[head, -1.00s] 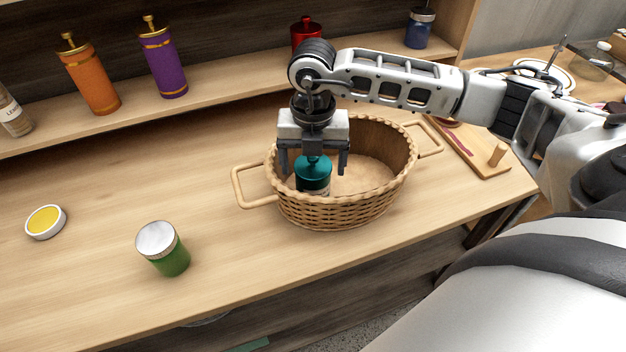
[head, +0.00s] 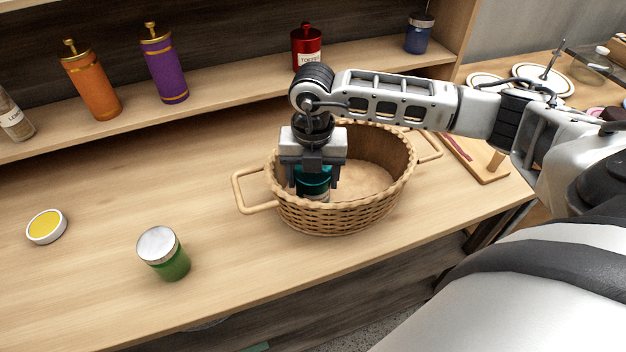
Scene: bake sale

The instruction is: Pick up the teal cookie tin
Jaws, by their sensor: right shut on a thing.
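The teal cookie tin (head: 314,185) is inside the wicker basket (head: 345,216), near its left end. My right gripper (head: 315,183) reaches down into the basket from above, with its fingers on either side of the tin. It is shut on the tin. The gripper hides the tin's top, and the basket's front rim hides its lower part, so I cannot tell whether it touches the basket floor. My left gripper is not in view.
Orange (head: 92,82), purple (head: 165,65), red (head: 307,48) and blue (head: 419,34) containers line the back shelf. A wooden board (head: 475,157) lies at right.

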